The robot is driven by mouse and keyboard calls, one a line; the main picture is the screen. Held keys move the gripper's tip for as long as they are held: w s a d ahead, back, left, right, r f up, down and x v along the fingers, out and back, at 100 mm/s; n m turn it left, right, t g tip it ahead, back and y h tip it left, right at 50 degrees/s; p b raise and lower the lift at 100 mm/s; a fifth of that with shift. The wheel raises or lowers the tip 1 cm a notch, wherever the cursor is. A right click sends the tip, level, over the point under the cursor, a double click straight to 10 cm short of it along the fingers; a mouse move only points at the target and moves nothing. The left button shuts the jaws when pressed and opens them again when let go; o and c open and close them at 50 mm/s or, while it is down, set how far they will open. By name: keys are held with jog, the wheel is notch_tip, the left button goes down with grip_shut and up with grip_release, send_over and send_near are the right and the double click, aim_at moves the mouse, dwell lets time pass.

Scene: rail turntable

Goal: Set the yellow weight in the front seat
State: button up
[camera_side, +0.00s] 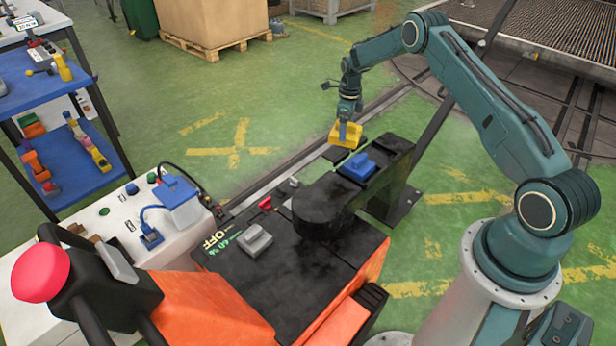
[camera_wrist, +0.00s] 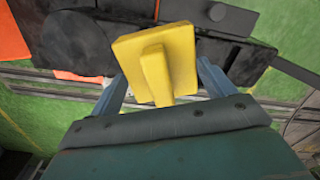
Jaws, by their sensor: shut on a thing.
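A blue weight (camera_side: 357,167) rests on the beam, nearer the beam's round hub. I cannot tell which spot is the front seat; the held weight hides part of the surface below.
A grey block (camera_side: 255,240) and a small red piece (camera_side: 265,203) are on the black deck of the orange machine (camera_side: 215,305). Green floor lies open beyond the rail.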

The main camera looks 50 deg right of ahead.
jog(key=s+d+r+m, duration=0.2)
jog(key=d+r, duration=0.1)
jog(key=d, duration=0.5)
jog(key=s+d+r+m, duration=0.2)
jog(key=d+r, duration=0.2)
jog(key=d, duration=0.3)
notch_tip(320, 180, down, 17)
jog(key=shift+s+r, duration=0.1)
jog(key=shift+s, duration=0.05)
jog(key=shift+f, duration=1.85)
jog(key=o, duration=1.7)
jog(key=shift+s+f, duration=0.1)
jog(key=shift+f, duration=0.05)
